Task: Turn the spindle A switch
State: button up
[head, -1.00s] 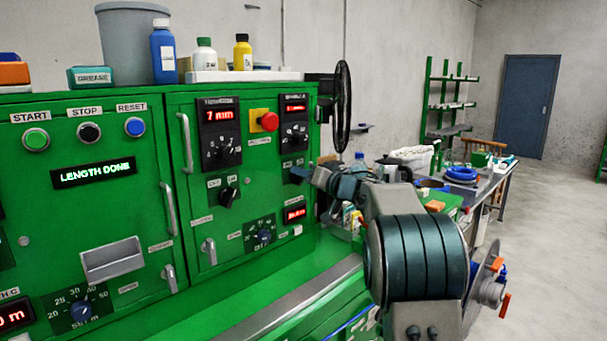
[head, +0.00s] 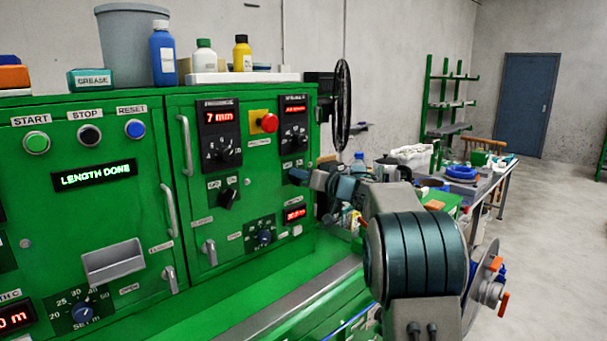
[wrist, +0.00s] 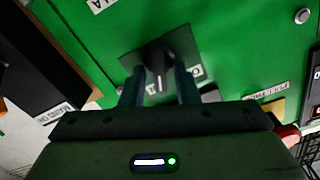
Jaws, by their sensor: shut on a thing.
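The spindle A switch is a black knob (wrist: 158,62) on a dark square plate, seen close in the wrist view between my fingers. My gripper (wrist: 159,86) is shut on this knob, one finger on each side. In the head view my gripper (head: 296,176) reaches the right part of the green cabinet, just below the spindle panel (head: 293,124) with its red display. There the gripper hides the knob. The small labels beside the knob are partly covered and too blurred to read fully.
A red emergency button (head: 268,123) on a yellow plate sits left of the spindle panel. A similar black switch (head: 229,198) and a door handle (head: 187,145) are further left. A black handwheel (head: 342,108) stands right of the cabinet, and a cluttered bench (head: 486,192) is behind my arm.

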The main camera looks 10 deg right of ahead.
jog(key=n, duration=1)
jog(key=shift+s+a+f, duration=0.15)
jog(key=shift+s+a, duration=0.1)
jog(key=shift+a, duration=0.15)
jog(key=shift+n, duration=0.3)
jog(key=o, duration=0.6)
jog(key=shift+s, duration=0.1)
jog(key=b+v, duration=0.2)
jog(key=v, duration=1.1)
jog(key=shift+s+d, duration=0.2)
jog(key=shift+s, duration=0.15)
